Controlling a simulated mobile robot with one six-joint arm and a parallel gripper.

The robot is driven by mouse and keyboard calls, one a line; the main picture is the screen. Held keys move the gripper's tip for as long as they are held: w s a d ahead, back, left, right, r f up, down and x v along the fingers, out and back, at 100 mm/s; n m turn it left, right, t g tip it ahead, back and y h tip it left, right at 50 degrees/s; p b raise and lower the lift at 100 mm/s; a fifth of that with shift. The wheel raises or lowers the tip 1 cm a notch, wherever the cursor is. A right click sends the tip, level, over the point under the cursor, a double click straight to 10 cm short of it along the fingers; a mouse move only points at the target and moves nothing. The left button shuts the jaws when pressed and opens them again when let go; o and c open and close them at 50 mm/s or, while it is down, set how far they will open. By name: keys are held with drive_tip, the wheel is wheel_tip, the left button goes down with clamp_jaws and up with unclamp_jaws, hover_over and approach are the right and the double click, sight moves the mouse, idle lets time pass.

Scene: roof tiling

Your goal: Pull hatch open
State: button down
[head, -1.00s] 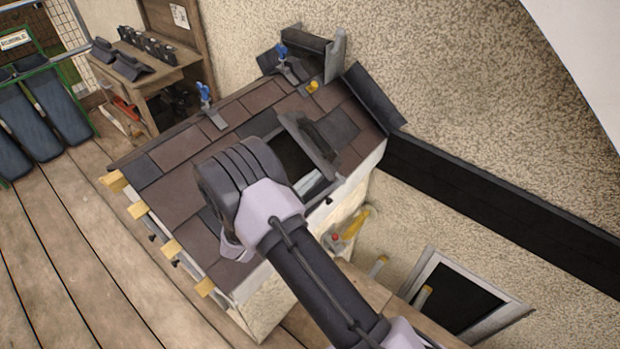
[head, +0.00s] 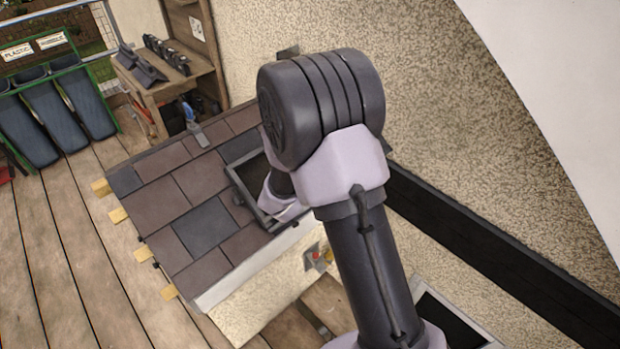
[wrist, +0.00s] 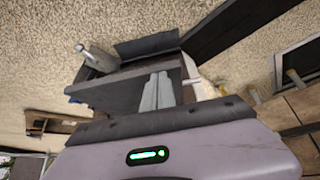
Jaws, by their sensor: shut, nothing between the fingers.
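The roof hatch shows in the head view as a grey frame (head: 242,188) with a dark opening, set in the brown and grey tiles near the lower roof edge. My forearm and wrist hide its right side and any lid there. In the wrist view my gripper (wrist: 157,92) has its two grey fingers together, with nothing between them. The fingers point at a dark grey panel (wrist: 115,93) just beyond; I cannot tell whether this is the hatch lid or whether they touch it. In the head view the fingertips are hidden behind my arm.
The tiled roof (head: 160,205) stands against a rough plaster wall (head: 470,110). A wooden shelf (head: 160,85) with dark ridge pieces stands at the back left, beside a green rack of bins (head: 55,115). The plank floor (head: 70,250) at the left is clear.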

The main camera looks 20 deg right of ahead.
drive_tip(key=w+d+b, duration=0.3)
drive_tip(key=d+b, duration=0.2)
drive_tip(key=d, duration=0.3)
drive_tip(key=shift+r, duration=0.3)
